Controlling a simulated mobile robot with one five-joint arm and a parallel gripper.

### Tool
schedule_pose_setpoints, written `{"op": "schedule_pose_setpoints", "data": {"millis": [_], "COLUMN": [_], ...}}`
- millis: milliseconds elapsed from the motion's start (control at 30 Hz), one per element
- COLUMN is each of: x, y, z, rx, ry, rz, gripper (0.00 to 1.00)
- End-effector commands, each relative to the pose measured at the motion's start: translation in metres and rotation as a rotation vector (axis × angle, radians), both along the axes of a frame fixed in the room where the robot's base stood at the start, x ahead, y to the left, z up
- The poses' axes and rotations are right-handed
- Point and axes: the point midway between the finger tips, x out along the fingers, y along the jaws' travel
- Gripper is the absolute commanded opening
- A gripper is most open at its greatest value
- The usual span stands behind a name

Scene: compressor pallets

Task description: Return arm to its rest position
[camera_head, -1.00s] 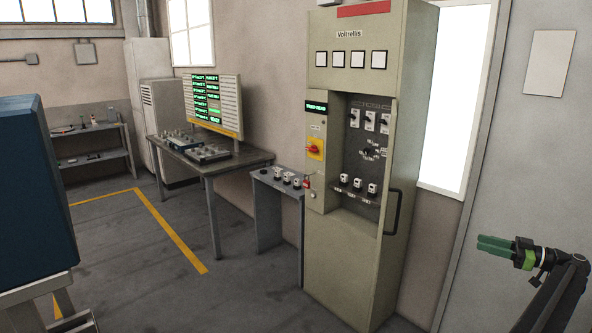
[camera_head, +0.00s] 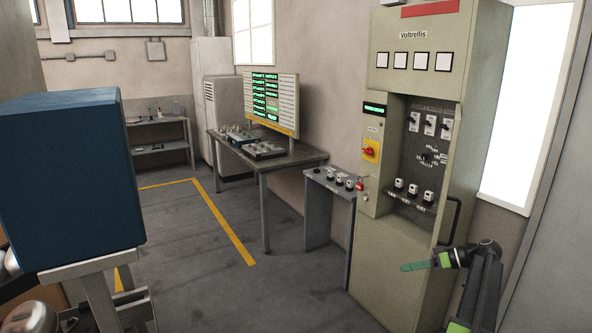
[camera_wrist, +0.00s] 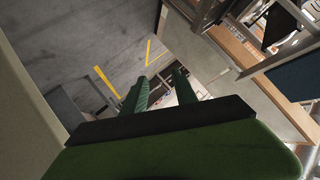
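My gripper (camera_head: 404,267) is at the lower right of the head view, with green fingers pointing left. It appears in front of the lower part of the Voltrellis cabinet (camera_head: 385,275); whether it is clear of the cabinet cannot be told there. The arm (camera_head: 482,285) is bent, with its elbow near the right of the cabinet. In the wrist view the two green fingers of my gripper (camera_wrist: 160,78) stand apart with nothing held between them.
A blue box (camera_head: 70,180) on a pale stand (camera_head: 95,265) fills the left side. A small grey console (camera_head: 330,185) and a desk (camera_head: 300,160) with a display board (camera_head: 272,105) stand left of the cabinet. The floor (camera_head: 200,240) between is open, with yellow lines.

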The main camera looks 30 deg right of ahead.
Motion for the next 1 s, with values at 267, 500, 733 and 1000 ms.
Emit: {"op": "schedule_pose_setpoints", "data": {"millis": [267, 500, 733, 1000], "x": [0.088, 0.083, 0.046, 0.037], "y": [0.228, 0.422, 0.531, 0.553], "z": [-0.066, -0.114, -0.131, -0.133], "rx": [-0.068, -0.335, -0.614, -0.698], "ry": [0.466, 0.798, 0.878, 0.869], "rz": [0.093, 0.057, -0.058, -0.117], "gripper": [0.34, 0.34, 0.34, 0.34]}}
